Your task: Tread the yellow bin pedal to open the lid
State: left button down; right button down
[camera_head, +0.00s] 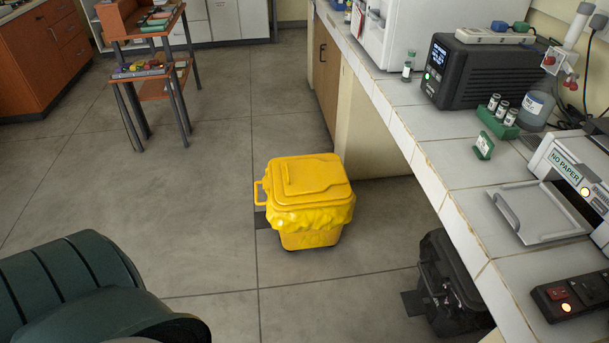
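The yellow bin (312,238) stands upright on the tiled floor near the middle of the head view. Its yellow lid (305,177) is closed, and a yellow liner bulges out below the lid's rim.
A lab bench (455,195) with instruments and vials runs along the right. A black bin (447,285) stands below it. A dark green rounded object (75,285) fills the lower left. A wooden stand (155,87) is at the back left. Floor left of the yellow bin is clear.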

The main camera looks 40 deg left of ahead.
aim_at(261, 222)
jog(key=u, duration=1.55)
jog(key=i+j, duration=0.15)
jog(key=j, duration=0.15)
jog(key=i+j, duration=0.2)
jog(key=j, duration=0.15)
jog(key=i+j, duration=0.15)
jog(key=j, duration=0.15)
jog(key=i+j+z, duration=0.1)
jog(key=j, duration=0.2)
jog(key=i+j, duration=0.2)
jog(key=j, duration=0.15)
